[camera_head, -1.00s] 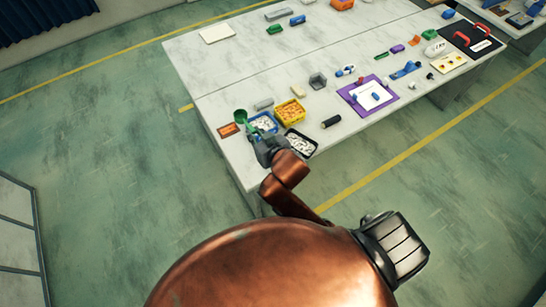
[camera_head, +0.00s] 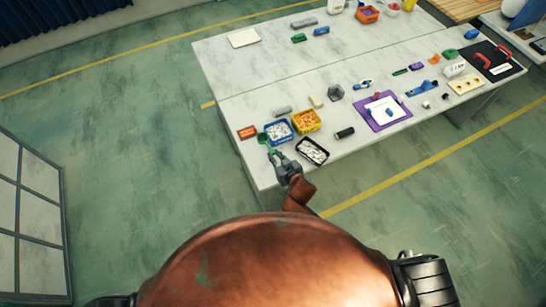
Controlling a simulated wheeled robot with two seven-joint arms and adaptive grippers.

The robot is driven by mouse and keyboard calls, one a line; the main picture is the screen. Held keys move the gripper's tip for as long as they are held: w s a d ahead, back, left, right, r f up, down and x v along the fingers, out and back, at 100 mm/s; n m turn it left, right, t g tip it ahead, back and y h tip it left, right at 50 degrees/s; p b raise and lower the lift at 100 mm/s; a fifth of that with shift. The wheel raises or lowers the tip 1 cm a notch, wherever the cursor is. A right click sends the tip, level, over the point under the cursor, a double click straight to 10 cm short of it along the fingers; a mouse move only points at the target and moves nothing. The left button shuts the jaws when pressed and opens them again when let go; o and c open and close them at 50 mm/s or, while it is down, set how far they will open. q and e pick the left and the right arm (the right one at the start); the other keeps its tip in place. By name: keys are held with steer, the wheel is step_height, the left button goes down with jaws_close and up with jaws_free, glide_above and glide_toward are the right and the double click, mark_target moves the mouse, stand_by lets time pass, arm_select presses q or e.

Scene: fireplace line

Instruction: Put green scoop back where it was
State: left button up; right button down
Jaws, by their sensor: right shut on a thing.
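My right gripper (camera_head: 280,162) is at the front left edge of the long marble-topped table (camera_head: 228,102). It is shut on the green scoop (camera_head: 264,141), holding it by the handle. The scoop's bowl points away from me, just left of the blue tray (camera_head: 267,130) with white pieces in it. I cannot tell whether the scoop touches the table. My left gripper is not in view.
A yellow bin (camera_head: 307,130) with orange pieces and a black tray (camera_head: 312,158) with white pieces stand close on the right. An orange card (camera_head: 247,132) lies to the left. A black cylinder (camera_head: 345,133) and a purple board (camera_head: 378,125) lie farther right.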

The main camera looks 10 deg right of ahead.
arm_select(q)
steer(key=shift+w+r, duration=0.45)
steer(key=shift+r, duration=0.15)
arm_select(e)
steer(key=f, duration=0.2)
steer(key=s+a+f, duration=0.1)
steer(key=shift+a+n+y, duration=0.1)
steer(key=shift+n+y, duration=0.2)
step_height(320, 180, down, 6)
steer(key=b, duration=0.3)
steer(key=shift+s+f+b, duration=0.1)
steer(key=shift+f+b, duration=0.1)
steer(key=shift+b, duration=0.1)
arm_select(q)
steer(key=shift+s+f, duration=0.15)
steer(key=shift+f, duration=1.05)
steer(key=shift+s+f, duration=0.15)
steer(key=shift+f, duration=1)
arm_select(e)
steer(key=shift+f, duration=0.55)
arm_select(q)
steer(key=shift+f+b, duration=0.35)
steer(key=shift+b, duration=0.25)
arm_select(e)
steer(key=shift+f, duration=0.6)
steer(key=c, duration=2.2)
jaws_free()
steer(key=shift+c, duration=0.2)
steer(key=shift+o, duration=0.7)
